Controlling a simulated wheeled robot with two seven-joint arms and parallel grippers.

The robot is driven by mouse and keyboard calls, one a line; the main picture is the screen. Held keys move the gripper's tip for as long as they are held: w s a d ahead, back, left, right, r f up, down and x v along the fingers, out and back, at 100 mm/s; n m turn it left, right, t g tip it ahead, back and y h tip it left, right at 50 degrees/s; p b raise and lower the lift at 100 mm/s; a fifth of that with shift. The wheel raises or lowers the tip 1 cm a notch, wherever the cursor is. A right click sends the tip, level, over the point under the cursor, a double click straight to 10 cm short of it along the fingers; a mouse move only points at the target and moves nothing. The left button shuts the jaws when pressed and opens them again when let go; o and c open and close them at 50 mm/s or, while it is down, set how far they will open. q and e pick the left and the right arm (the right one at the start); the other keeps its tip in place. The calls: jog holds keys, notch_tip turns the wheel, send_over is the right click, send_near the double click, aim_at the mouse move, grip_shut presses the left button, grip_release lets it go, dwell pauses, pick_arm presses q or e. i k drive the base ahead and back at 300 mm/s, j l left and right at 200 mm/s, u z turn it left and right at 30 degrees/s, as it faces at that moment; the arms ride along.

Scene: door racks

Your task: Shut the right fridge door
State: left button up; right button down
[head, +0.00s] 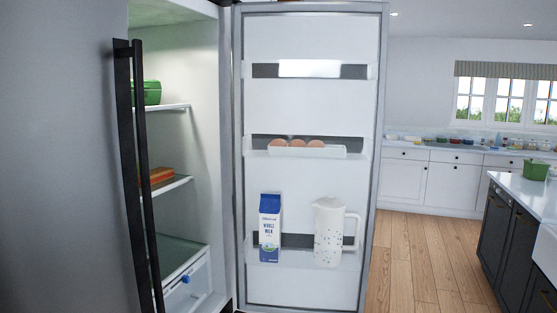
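The right fridge door (312,190) stands wide open, with its white inner side facing me. Its racks hold several brown eggs (297,143) in a tray, a blue and white milk carton (270,228) and a white speckled pitcher (328,231). The left fridge door (60,160) is a grey panel with a long black handle (135,170), and it covers the left of the view. Between the two doors the fridge interior (205,150) shows. Neither of my grippers is in view.
Fridge shelves hold a green container (152,93) and an orange-brown item (161,175); a drawer (186,285) is below. A dark island (515,235) stands at the right. Wooden floor (425,260) is clear between the door and the island.

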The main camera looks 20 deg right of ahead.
aim_at(308, 71)
jog(key=i+l+u, duration=0.35)
jog(key=l+u, duration=0.15)
jog(key=l, duration=0.75)
jog(key=i+l+u, duration=0.15)
jog(key=l+u, duration=0.3)
jog(key=l, duration=0.8)
jog(key=k+l+u, duration=0.1)
jog(key=l+u, duration=0.4)
jog(key=l, duration=0.8)
jog(key=i+l+u, duration=0.1)
jog(key=l+u, duration=0.35)
jog(key=l, duration=0.35)
jog(key=l+u, duration=0.5)
jog(key=l, duration=0.25)
jog(key=k+l+u, duration=0.15)
jog(key=l+u, duration=0.3)
jog(key=l, duration=0.3)
